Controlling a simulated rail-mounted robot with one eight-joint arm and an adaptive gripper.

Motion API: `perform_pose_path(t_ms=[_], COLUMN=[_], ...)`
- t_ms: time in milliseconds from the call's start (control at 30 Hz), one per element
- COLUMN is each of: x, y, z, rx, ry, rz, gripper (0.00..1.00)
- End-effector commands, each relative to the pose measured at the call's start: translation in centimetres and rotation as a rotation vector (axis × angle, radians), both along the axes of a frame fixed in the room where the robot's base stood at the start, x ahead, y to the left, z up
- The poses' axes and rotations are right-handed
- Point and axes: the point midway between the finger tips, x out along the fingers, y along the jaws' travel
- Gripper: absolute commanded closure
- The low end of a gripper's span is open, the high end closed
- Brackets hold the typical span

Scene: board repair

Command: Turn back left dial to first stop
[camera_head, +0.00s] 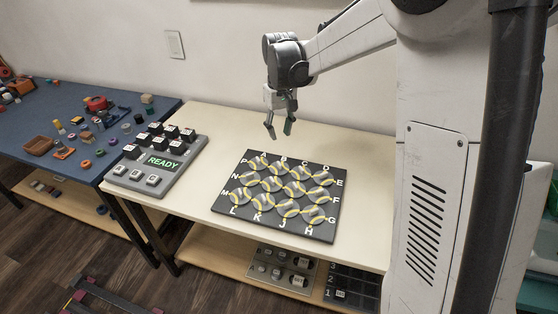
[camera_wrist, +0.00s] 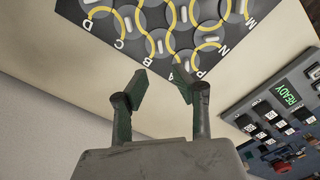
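The dark lettered board (camera_head: 334,160) lies on the cream table and carries rows of round grey dials with yellow curved lines. The back left dial (camera_head: 258,163) sits at the board's corner between the letters P and A. In the wrist view the board is seen upside down, and this dial (camera_wrist: 188,46) shows beyond my fingertips. My gripper (camera_head: 280,129) is open and empty, in the air above the back of the board, apart from every dial. Its two fingers (camera_wrist: 163,83) are spread in the wrist view.
A grey console (camera_head: 137,187) with black switches and a green READY display stands left of the board. A blue table (camera_head: 60,120) with many small parts is further left. A panel with knobs (camera_head: 281,268) lies on the lower shelf. The wall is close behind.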

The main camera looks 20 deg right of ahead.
Motion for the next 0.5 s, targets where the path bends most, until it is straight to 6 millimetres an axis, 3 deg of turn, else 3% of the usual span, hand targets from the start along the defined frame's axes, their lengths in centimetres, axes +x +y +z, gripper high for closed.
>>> perform_pose_path(t_ms=[500], x=[0.0], y=[0.0], z=[-8.8], rx=[0.000], ry=[-0.001], rz=[-0.001], gripper=[0.74])
